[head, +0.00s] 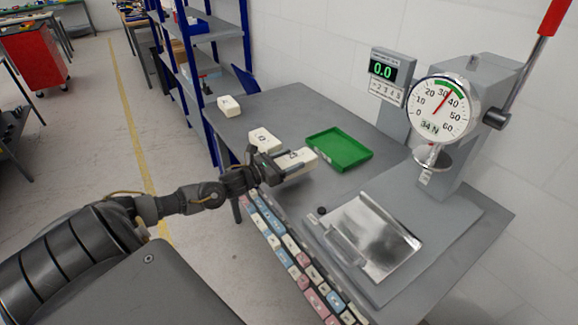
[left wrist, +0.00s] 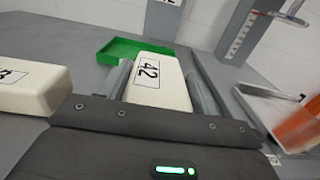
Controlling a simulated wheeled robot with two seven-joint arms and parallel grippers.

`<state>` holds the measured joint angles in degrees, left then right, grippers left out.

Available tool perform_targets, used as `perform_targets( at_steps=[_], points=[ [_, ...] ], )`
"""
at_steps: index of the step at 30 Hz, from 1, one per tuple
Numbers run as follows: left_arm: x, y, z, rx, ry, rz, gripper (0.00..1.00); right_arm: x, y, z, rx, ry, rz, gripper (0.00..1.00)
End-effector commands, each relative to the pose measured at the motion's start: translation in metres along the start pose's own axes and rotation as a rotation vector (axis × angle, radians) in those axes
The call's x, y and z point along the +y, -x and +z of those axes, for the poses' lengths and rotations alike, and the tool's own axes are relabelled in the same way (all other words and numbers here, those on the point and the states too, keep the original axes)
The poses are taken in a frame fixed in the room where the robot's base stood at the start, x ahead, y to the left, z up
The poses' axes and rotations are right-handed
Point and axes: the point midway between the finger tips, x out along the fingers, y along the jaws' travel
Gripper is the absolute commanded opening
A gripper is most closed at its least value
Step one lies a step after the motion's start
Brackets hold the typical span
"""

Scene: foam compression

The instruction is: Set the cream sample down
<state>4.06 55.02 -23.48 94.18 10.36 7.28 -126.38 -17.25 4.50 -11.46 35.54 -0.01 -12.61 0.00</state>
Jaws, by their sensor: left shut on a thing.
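My left gripper (head: 278,168) is shut on a cream sample (head: 298,157) near the table's left front edge. In the left wrist view the cream sample (left wrist: 158,85) lies between both fingers, its label 42 facing the camera. Whether its underside touches the table is hidden. The sample is just left of the green tray (head: 340,150), which is empty and also shows behind the sample in the left wrist view (left wrist: 115,50). Two other cream samples stand on the table, one close beside the gripper (head: 265,140) and one farther back (head: 229,106). My right gripper is not in view.
A press with a round dial gauge (head: 444,109) and red-handled lever stands at the right, a metal plate (head: 370,240) on its base. A digital display (head: 385,72) reads 0.0. Coloured labelled tiles (head: 290,250) line the table's front edge. Bare table lies behind the tray.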

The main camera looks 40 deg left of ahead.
Motion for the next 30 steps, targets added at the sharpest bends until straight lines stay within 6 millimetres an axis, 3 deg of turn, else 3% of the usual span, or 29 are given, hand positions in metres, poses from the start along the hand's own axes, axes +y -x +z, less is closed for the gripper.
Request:
perform_targets(
  at_steps=[8, 16, 23, 24, 28, 30],
  points=[
    [0.006, -0.003, -0.009, 0.001, 0.0, 0.0, 0.42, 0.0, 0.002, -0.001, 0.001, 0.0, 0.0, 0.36],
    [0.008, -0.004, -0.038, 0.0, 0.002, 0.001, 0.42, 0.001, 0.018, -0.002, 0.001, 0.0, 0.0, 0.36],
    [0.008, -0.003, -0.043, 0.003, 0.0, 0.0, 0.42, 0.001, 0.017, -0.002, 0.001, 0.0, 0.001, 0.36],
    [0.008, -0.003, -0.043, 0.003, 0.0, 0.0, 0.68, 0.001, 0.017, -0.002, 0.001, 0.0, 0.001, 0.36],
    [0.008, -0.003, -0.042, 0.002, 0.0, 0.0, 0.85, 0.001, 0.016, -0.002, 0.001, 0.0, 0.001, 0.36],
    [0.008, -0.003, -0.042, 0.002, 0.0, 0.0, 0.85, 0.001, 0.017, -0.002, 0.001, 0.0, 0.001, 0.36]
  ],
)
